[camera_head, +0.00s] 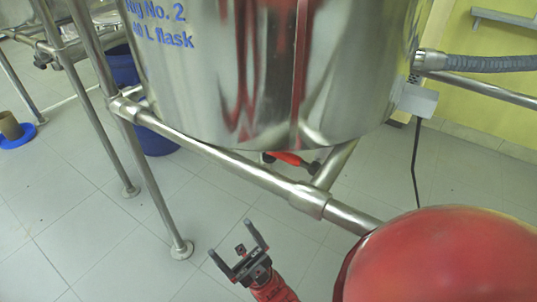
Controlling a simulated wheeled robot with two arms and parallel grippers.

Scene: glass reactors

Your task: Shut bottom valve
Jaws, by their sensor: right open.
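A red valve handle (287,158) shows just below the bottom edge of the large steel vessel (180,70). A dark part shows at its right end; the rest of the valve is hidden behind the vessel and the frame tube. I cannot tell from this whether the valve is open or shut. My right gripper (233,246) is open and empty, with its two fingers spread. In the picture it is below and left of the handle, on the near side of the frame tube, and apart from it. My left gripper is out of view.
A steel frame tube (235,163) crosses in front of the handle, with a cross tube (334,164) joining it. Frame legs (150,190) stand at left. Blue buckets (157,140) stand behind. A grey hose (485,64) and box (418,101) are at right.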

